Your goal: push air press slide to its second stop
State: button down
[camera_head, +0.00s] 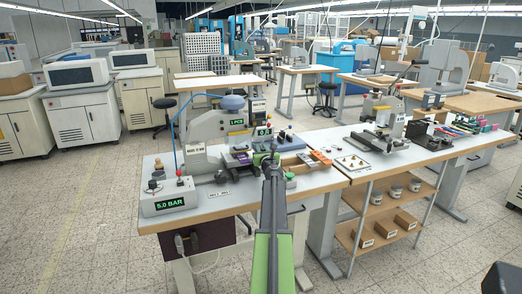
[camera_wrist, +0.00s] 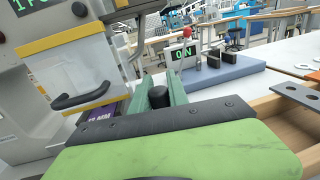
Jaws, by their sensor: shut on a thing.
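The air press (camera_head: 207,128) stands on the near left bench, a grey machine with a small green-lit display. In the wrist view its clear guard (camera_wrist: 72,72) has a yellow frame and a black handle. Low beside the guard is a purple part (camera_wrist: 113,112) with a partly hidden white label, apparently on the slide. My gripper (camera_head: 268,155) is over the bench at the press's right. In the wrist view its green fingers (camera_wrist: 158,92) stand either side of a black knob (camera_wrist: 158,98) and are shut on it. The slide under the knob and its stops are hidden by my gripper.
A box reading 5.0 BAR (camera_head: 168,197) sits at the bench's left front corner. A blue-grey pad (camera_wrist: 222,76) with black parts and an ON display (camera_wrist: 183,55) lies beyond my gripper. A wooden tray (camera_wrist: 285,112) is at right. Another bench with a hand press (camera_head: 383,122) stands right.

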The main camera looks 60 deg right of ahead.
jog(key=x, duration=0.3)
jog(key=shift+w, duration=0.35)
jog(key=shift+r, duration=0.1)
jog(key=c, duration=1.3)
grip_release()
jog(key=shift+a, duration=0.1)
